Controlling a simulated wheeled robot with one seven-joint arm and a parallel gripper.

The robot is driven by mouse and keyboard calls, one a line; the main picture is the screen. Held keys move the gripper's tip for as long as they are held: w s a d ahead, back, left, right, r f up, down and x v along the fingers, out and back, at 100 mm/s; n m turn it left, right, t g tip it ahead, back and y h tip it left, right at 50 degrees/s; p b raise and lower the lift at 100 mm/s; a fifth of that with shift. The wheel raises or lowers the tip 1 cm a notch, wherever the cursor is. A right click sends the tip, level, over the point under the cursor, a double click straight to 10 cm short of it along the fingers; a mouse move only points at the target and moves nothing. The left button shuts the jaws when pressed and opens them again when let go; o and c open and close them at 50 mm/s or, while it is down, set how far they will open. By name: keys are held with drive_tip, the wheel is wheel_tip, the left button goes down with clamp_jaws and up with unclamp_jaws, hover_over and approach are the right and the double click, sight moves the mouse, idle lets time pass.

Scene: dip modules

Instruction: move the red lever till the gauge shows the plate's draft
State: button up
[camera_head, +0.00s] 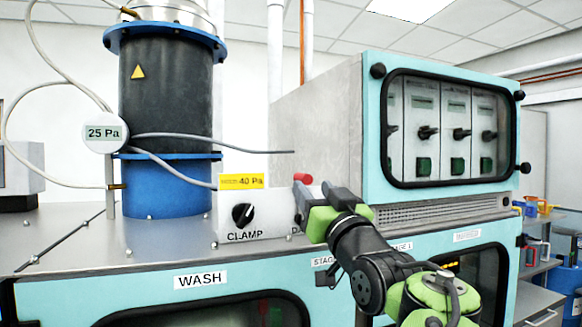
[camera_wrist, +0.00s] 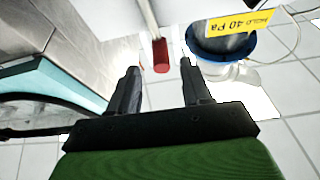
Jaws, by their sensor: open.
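The round white gauge (camera_head: 105,132) reads 25 Pa, at the left in the head view. The yellow plate (camera_head: 242,181) reads 40 Pa; in the wrist view (camera_wrist: 240,22) it reads HOLD 40 Pa. The red lever (camera_head: 303,178) shows only its red tip above my gripper's fingers in the head view. In the wrist view the red end of the lever (camera_wrist: 160,55) lies between the fingertips. My gripper (camera_head: 316,196) is open, with the fingers (camera_wrist: 159,66) apart on both sides of the lever. I cannot tell whether either finger touches it.
A black knob (camera_head: 243,215) marked CLAMP sits left of my gripper. A black and blue cylinder (camera_head: 165,90) with hoses stands behind it. A teal cabinet (camera_head: 365,120) with a window of switches stands close on the right.

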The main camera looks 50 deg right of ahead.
sight(305, 179)
drive_tip(key=p+x, duration=0.2)
drive_tip(key=x, duration=0.3)
drive_tip(key=shift+a+r, duration=0.1)
drive_tip(key=shift+r, duration=0.1)
drive_tip(key=shift+w+d, duration=0.2)
drive_tip(key=shift+s, duration=0.1)
drive_tip(key=shift+c, duration=0.2)
clamp_jaws()
drive_tip(key=shift+f, duration=0.1)
